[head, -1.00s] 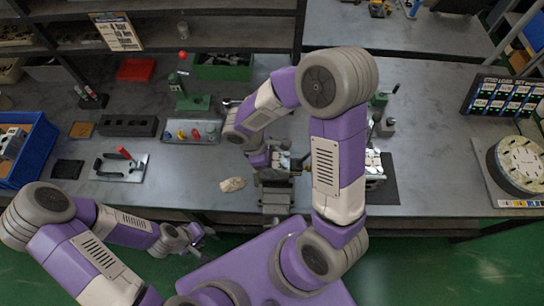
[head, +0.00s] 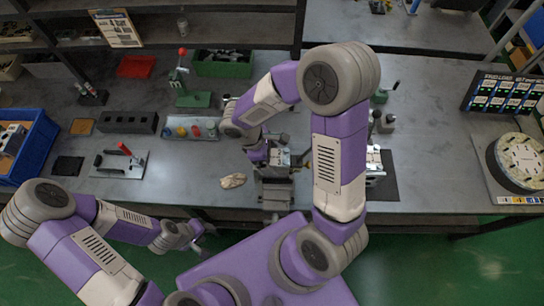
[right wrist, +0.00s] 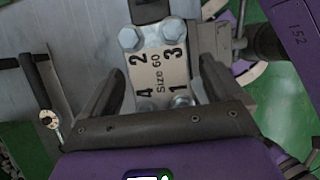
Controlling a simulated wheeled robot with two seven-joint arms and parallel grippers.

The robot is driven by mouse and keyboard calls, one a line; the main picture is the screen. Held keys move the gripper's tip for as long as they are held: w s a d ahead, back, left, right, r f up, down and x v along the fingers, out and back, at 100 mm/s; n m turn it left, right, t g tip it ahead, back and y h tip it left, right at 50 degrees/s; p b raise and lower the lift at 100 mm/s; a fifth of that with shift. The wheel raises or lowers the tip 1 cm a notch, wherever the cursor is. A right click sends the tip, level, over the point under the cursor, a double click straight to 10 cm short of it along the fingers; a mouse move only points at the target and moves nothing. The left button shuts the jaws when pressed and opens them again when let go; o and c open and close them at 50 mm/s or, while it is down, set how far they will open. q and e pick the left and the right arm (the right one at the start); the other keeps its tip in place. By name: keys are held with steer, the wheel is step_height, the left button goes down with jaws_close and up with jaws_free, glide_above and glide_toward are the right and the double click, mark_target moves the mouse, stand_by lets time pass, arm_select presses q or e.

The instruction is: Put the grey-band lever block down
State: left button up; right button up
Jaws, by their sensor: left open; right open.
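In the head view my right gripper (head: 277,156) is low at the vise-like fixture (head: 275,192) at the table's front edge, partly hidden by my own arm. In the right wrist view my right gripper (right wrist: 160,78) is open, with its fingers on either side of a block (right wrist: 158,68). My left gripper (head: 198,240) is open and empty in front of the table, at the left.
A crumpled beige cloth (head: 233,180) lies left of the fixture. A red-handled clamp plate (head: 120,163), a black holed block (head: 130,122) and a tray of coloured parts (head: 192,128) are further left. A dark mat (head: 383,190) lies right of my arm.

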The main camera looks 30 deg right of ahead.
steer(key=p+v, duration=0.1)
steer(key=v, duration=1)
